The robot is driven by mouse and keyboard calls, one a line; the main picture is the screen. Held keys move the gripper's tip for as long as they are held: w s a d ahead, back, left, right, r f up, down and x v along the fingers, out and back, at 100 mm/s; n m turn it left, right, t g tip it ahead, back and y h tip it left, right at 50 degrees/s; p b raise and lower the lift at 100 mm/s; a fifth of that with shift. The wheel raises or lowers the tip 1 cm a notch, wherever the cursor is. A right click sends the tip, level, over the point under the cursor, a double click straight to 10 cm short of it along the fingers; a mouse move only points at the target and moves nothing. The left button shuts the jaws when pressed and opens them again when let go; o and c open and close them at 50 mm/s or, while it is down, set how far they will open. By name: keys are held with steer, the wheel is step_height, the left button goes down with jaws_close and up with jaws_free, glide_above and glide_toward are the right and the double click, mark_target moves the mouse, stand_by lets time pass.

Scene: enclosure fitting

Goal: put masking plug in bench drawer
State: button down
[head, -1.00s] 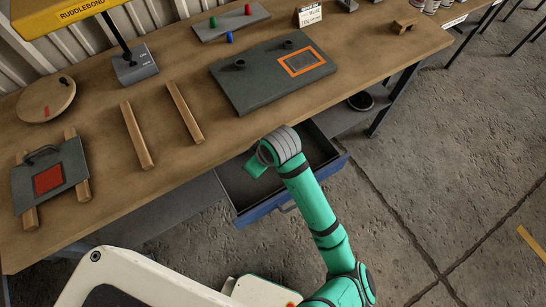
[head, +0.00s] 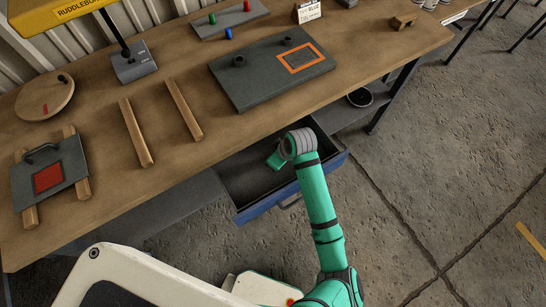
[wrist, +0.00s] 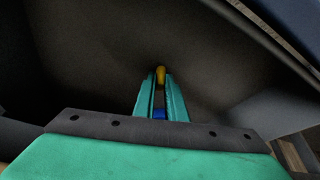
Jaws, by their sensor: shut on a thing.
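The bench drawer (head: 262,204) is pulled out below the bench's front edge, with a dark interior and a blue front. My gripper (head: 277,161) is over or inside the drawer opening, towards its right part. In the wrist view its two teal fingers (wrist: 161,92) point into the dark drawer space. They are shut on a small yellow piece (wrist: 161,74) at their tips, which looks like the masking plug. A small blue patch (wrist: 159,113) shows between the fingers nearer the palm; I cannot tell what it is. The head view does not show the held piece.
The wooden bench (head: 200,165) carries a grey plate with an orange square (head: 265,78), two wooden strips, a panel with a red square (head: 48,178) and a round wooden disc (head: 45,97). A rack with red, green and blue pegs (head: 228,20) stands behind.

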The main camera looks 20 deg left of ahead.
steer(key=c, duration=1.8)
jaws_free()
steer(key=shift+f, duration=0.1)
steer(key=v, duration=1.2)
